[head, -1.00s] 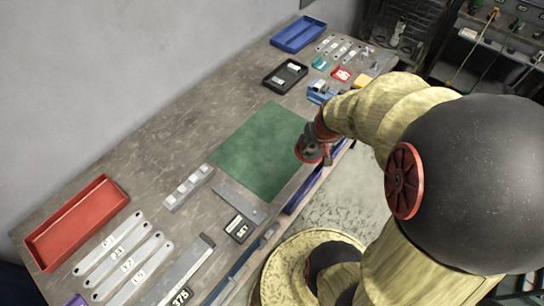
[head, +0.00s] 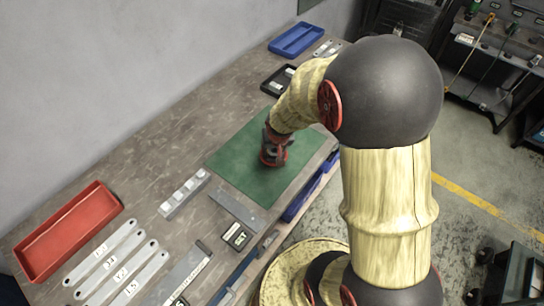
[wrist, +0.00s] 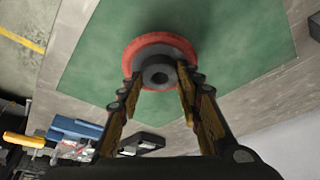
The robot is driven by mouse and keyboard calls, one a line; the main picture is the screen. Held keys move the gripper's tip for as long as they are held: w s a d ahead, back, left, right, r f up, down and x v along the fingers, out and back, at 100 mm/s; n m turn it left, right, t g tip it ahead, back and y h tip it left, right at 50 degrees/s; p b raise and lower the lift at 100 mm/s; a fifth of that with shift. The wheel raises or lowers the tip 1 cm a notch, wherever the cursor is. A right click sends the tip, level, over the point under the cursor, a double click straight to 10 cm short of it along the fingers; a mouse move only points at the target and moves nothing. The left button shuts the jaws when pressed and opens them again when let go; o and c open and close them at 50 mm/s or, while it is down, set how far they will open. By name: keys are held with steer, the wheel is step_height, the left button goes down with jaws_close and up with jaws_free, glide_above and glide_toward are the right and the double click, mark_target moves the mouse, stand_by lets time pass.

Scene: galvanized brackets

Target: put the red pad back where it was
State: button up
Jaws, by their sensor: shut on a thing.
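My gripper (wrist: 158,82) is shut on the grey hub of a round red pad (wrist: 133,48) in the wrist view. The pad's red rim shows beyond the fingertips, with the green mat (wrist: 230,40) behind it. In the head view my gripper (head: 273,150) points down over the middle of the green mat (head: 233,168), with the red pad (head: 272,163) low at its end. I cannot tell whether the pad touches the mat.
A red tray (head: 65,231) and several labelled flat bars (head: 128,268) lie at the near left. A strip of light blocks (head: 184,193) and a dark label block (head: 237,236) lie near the mat. A blue tray (head: 297,39) stands at the far end. My arm hides some far items.

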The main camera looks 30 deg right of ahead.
mark_target(273, 153)
steer(key=shift+w+a+f+b, duration=0.15)
steer(key=shift+f+b, duration=0.1)
steer(key=shift+f, duration=0.4)
steer(key=shift+w+f+b, duration=0.1)
steer(key=shift+f+b, duration=0.15)
steer(key=shift+f, duration=0.45)
steer(key=shift+w+a+f+b, duration=0.15)
steer(key=shift+f+b, duration=0.1)
steer(key=shift+f, duration=0.4)
steer(key=shift+d, duration=0.1)
steer(key=shift+f, duration=0.2)
steer(key=o, duration=1)
steer(key=shift+r, duration=0.1)
